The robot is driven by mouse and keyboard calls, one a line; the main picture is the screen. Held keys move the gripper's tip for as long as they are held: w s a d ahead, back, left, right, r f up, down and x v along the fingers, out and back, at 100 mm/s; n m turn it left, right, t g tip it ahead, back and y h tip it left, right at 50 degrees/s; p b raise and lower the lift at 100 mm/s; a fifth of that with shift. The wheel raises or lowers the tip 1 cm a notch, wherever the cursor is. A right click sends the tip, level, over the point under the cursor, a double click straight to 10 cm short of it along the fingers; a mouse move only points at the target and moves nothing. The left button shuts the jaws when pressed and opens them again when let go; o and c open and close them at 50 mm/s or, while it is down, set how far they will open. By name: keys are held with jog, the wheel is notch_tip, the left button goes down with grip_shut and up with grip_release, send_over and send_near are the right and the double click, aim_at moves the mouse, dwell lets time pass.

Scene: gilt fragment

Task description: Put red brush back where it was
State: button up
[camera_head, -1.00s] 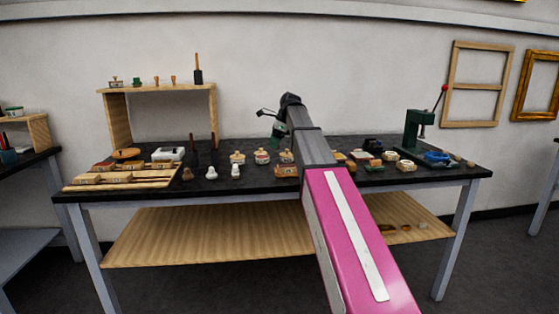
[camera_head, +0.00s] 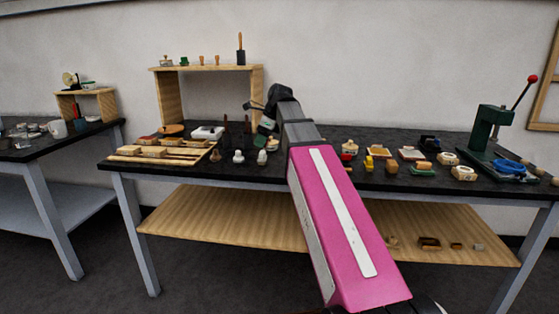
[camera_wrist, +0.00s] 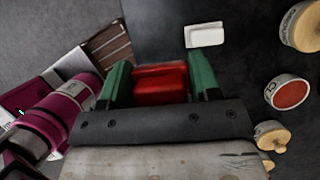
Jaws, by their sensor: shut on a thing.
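The red brush (camera_wrist: 160,84) shows in the wrist view as a red block between the two green fingers of my gripper (camera_wrist: 160,68). My gripper is shut on it. In the head view my gripper (camera_head: 266,124) is above the back middle of the black workbench (camera_head: 330,137), just right of the wooden shelf stand. The brush cannot be made out in the head view. Its lower part is hidden in the wrist view.
The wooden shelf stand (camera_head: 209,68) carries several stamps and a dark upright tool. A wooden rack (camera_head: 157,153) lies at the bench's left. Several small tins and blocks stand right of my arm. A green press (camera_head: 487,130) is at the right. A second table (camera_head: 58,143) stands left.

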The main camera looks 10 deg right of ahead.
send_over(279, 164)
jog(key=d, duration=0.1)
jog(key=f, duration=0.5)
jog(key=shift+s+d+f, duration=0.15)
jog(key=shift+s+f, duration=0.05)
jog(key=shift+s, duration=0.05)
jog(key=shift+f, duration=2)
jog(key=shift+f, duration=0.1)
jog(key=o, duration=0.9)
jog(key=v, duration=1.2)
